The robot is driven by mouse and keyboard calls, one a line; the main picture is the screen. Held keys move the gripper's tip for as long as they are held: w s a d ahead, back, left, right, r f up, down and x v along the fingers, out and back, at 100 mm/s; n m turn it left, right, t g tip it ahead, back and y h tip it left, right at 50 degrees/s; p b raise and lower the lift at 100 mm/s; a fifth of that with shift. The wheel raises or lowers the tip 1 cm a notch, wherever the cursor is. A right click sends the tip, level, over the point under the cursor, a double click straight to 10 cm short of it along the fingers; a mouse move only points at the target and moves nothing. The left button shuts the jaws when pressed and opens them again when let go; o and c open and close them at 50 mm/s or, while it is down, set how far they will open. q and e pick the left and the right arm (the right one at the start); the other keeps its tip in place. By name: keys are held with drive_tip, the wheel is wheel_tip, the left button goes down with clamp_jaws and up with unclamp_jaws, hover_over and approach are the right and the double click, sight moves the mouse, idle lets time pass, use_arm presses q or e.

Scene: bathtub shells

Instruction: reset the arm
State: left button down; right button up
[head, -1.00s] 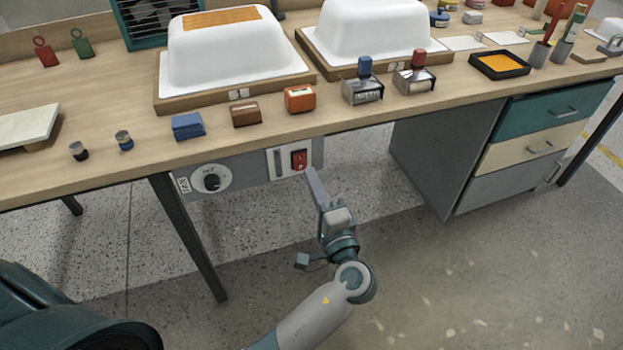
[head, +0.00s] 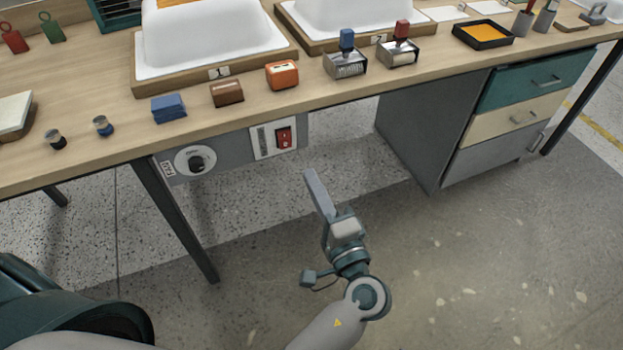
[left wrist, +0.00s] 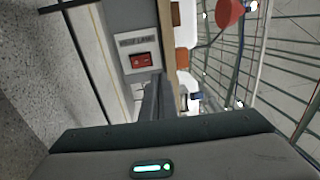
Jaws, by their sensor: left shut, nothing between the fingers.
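My left gripper (head: 310,178) is in front of the workbench, below the table edge, with its fingers pointing up toward the bench. Its fingers are shut with nothing between them, and it is apart from the bench. In the left wrist view the shut fingers (left wrist: 155,98) point at the panel under the bench. A red rocker switch (head: 284,138) sits on that panel, and it also shows in the left wrist view (left wrist: 140,60). My right gripper is in neither view.
The workbench (head: 110,150) carries two white tub shells (head: 205,45) on wooden bases, stampers and small blocks along its front edge. A round dial (head: 196,163) is on the under-panel. A drawer cabinet (head: 515,118) stands at right. The floor in front is open.

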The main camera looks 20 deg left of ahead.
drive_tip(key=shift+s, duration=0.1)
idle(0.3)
use_arm(q)
drive_tip(key=s+a+f+n+g+h, duration=0.1)
drive_tip(key=s+a+f+g+h, duration=0.15)
drive_tip(key=f, duration=0.65)
drive_tip(key=s+a+f+n+g+h, duration=0.2)
drive_tip(key=s+f+h, duration=0.15)
drive_tip(key=f, duration=0.55)
drive_tip(key=s+d+f+n+g+h, duration=0.1)
drive_tip(key=s+f+n+g+h, duration=0.1)
drive_tip(key=s+f+h, duration=0.35)
drive_tip(key=s+d+f+n+g+h, duration=0.2)
drive_tip(key=s+h, duration=0.1)
drive_tip(key=s, duration=0.5)
wheel_tip(320, 180, down, 17)
drive_tip(key=s+a+p, duration=0.1)
drive_tip(key=a+p, duration=0.1)
drive_tip(key=p, duration=1.3)
drive_tip(key=shift+s+a+r+y, duration=0.2)
drive_tip(key=shift+a+y, duration=0.2)
drive_tip(key=shift+y, duration=0.05)
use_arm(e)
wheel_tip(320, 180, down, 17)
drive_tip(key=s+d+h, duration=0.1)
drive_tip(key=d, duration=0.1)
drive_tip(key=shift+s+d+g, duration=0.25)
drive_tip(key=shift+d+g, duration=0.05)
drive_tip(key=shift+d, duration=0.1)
